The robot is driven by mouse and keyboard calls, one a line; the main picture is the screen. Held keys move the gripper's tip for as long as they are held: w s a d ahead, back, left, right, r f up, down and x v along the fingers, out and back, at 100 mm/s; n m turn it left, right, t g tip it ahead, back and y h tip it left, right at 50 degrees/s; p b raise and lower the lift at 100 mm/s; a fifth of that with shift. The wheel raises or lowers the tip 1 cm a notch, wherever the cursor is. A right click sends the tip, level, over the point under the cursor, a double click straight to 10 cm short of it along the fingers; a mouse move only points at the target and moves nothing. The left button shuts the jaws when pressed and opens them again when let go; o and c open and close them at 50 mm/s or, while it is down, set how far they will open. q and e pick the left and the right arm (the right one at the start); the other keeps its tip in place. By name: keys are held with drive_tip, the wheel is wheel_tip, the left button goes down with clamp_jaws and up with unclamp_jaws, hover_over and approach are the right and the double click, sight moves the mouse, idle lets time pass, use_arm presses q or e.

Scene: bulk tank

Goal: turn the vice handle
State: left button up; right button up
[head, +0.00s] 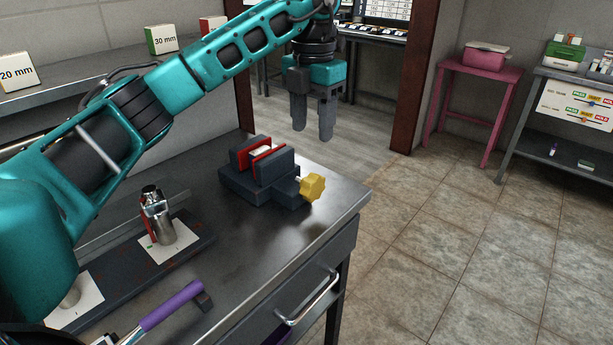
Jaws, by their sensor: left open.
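The vice (262,178) stands near the far right corner of the dark metal bench. It has a dark body and red-faced jaws, with a small pale piece (262,151) between them. Its yellow knob-shaped handle (312,187) sticks out on the right side, near the bench edge. My left gripper (313,135) hangs above and beyond the handle, fingers pointing down. The fingers are apart from the vice and the handle, with nothing seen between them. The gripper is open. My right gripper is not in view.
On the bench (225,270) are a metal cylinder (160,220) on a dark rail and a purple-handled tool (172,305). A drawer handle (310,298) juts from the front. A pink table (480,75) and a grey shelf unit stand at the back right. The tiled floor between is clear.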

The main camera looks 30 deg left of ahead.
sight(309, 179)
use_arm(q)
wheel_tip(309, 179, down, 11)
drive_tip(key=shift+d+b, duration=0.1)
drive_tip(key=shift+b, duration=0.45)
drive_tip(key=shift+f, duration=0.7)
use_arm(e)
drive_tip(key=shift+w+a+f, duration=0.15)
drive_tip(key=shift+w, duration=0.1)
use_arm(q)
drive_tip(key=shift+c, duration=0.2)
drive_tip(key=c, duration=0.9)
drive_tip(key=shift+f+t+b, duration=0.15)
drive_tip(key=shift+t+b, duration=0.15)
drive_tip(key=shift+b, duration=0.2)
drive_tip(key=shift+s+f+t+b, duration=0.2)
drive_tip(key=shift+t+b, duration=0.6)
drive_tip(key=shift+b, duration=0.25)
drive_tip(key=shift+s+t+h+b, duration=0.1)
drive_tip(key=shift+t+h+b, duration=0.2)
drive_tip(key=shift+t+b, duration=0.6)
drive_tip(key=shift+r+b, duration=0.15)
drive_tip(key=shift+b, duration=0.25)
drive_tip(key=shift+r, duration=0.15)
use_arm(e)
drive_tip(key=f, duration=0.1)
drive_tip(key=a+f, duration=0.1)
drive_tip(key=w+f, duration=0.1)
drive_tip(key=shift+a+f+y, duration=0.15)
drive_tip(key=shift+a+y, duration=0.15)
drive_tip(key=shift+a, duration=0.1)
